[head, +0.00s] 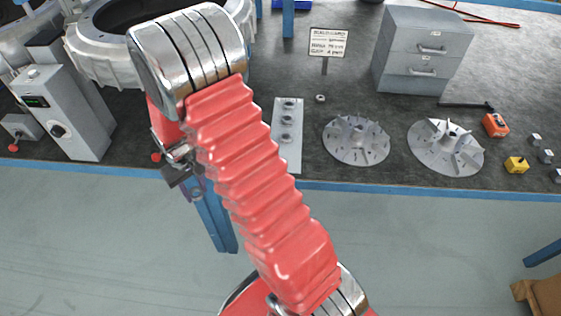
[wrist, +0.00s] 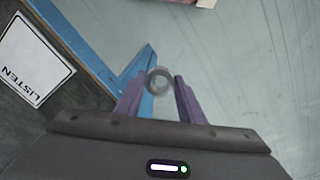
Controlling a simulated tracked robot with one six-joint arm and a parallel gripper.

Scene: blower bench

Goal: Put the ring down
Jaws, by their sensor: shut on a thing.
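The small grey ring (wrist: 160,80) is held between the purple fingertips of my gripper (wrist: 158,92), with its round hole facing the wrist camera. My gripper is shut on it. In the head view my gripper (head: 195,188) is small and partly covered by my arm, just past the bench's front edge. The ring's outline is hard to make out there. In the wrist view, pale floor and a blue bench leg show behind the ring.
The dark bench top (head: 250,150) has a blue front edge. On it are a perforated plate (head: 287,150), two finned discs (head: 357,140) (head: 446,147), a small nut (head: 320,98), a grey cabinet (head: 423,50) and a control box (head: 68,115). A "LISTEN" card (wrist: 30,62) lies at left.

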